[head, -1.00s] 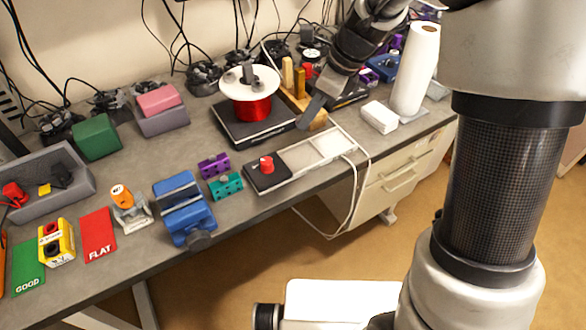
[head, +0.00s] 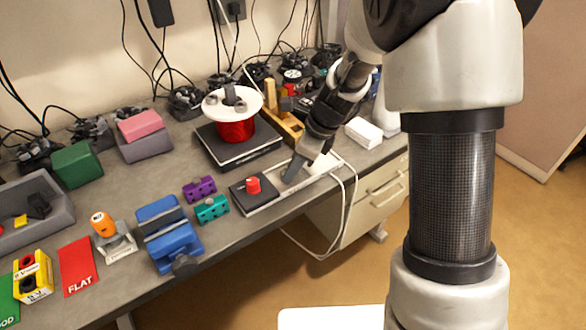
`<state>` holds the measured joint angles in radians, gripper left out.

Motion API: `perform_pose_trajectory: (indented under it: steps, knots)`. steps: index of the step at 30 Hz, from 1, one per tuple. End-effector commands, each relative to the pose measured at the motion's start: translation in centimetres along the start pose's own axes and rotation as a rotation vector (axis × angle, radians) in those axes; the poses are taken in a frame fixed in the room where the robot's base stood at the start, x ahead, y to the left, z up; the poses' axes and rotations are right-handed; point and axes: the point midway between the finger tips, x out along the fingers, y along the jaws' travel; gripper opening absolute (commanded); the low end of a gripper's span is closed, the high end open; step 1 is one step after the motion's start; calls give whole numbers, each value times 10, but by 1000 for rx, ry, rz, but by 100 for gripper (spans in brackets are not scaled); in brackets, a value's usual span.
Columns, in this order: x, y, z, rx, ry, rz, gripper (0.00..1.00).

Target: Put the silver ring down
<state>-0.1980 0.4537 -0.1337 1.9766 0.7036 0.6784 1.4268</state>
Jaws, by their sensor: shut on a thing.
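My gripper (head: 292,172) points down over the pale panels of a low flat unit (head: 322,172), just right of its red knob (head: 253,185). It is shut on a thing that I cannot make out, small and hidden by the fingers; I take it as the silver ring. No silver ring shows clearly elsewhere. I cannot tell whether the fingertips touch the panel.
A red wire spool (head: 236,130) stands on a black base behind. A wooden stand (head: 284,124) and a white block (head: 363,132) are close to my arm. Purple (head: 199,189) and teal (head: 211,209) blocks and a blue vise (head: 168,232) lie left. A white cable hangs over the edge.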

Motion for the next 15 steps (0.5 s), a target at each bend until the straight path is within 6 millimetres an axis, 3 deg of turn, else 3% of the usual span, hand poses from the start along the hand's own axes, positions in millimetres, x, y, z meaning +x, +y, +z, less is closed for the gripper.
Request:
perform_pose_trajectory:
  steps: [8, 9, 12, 15]
  knots:
    - [3, 0, -1, 0, 0, 0, 1]
    - [2, 0, -1, 0, 0, 0, 30]
    - [2, 0, -1, 0, 0, 0, 44]
    - [2, 0, -1, 0, 0, 0, 44]
